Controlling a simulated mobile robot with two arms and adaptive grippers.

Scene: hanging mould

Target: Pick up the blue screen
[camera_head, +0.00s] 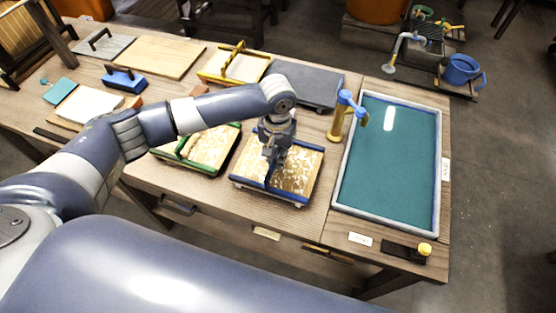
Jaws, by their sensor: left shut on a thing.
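The blue screen (302,170) is a shallow tray-like frame with blue edge bars and a mottled tan-and-white face. It lies near the front middle of the wooden table, left of the water vat. My left gripper (270,178) points down over its middle and is shut on what looks like the screen's blue handle. The gripper and wrist hide part of the handle and of the face. I cannot tell whether the screen is clear of the table. My right gripper is not in view.
A green-edged screen (212,148) lies close on the left. A yellow-handled screen (240,68) and a dark grey board (305,84) lie behind. The teal vat (390,165) with a grey rim is close on the right, with a brass-and-blue tap (340,118) beside it.

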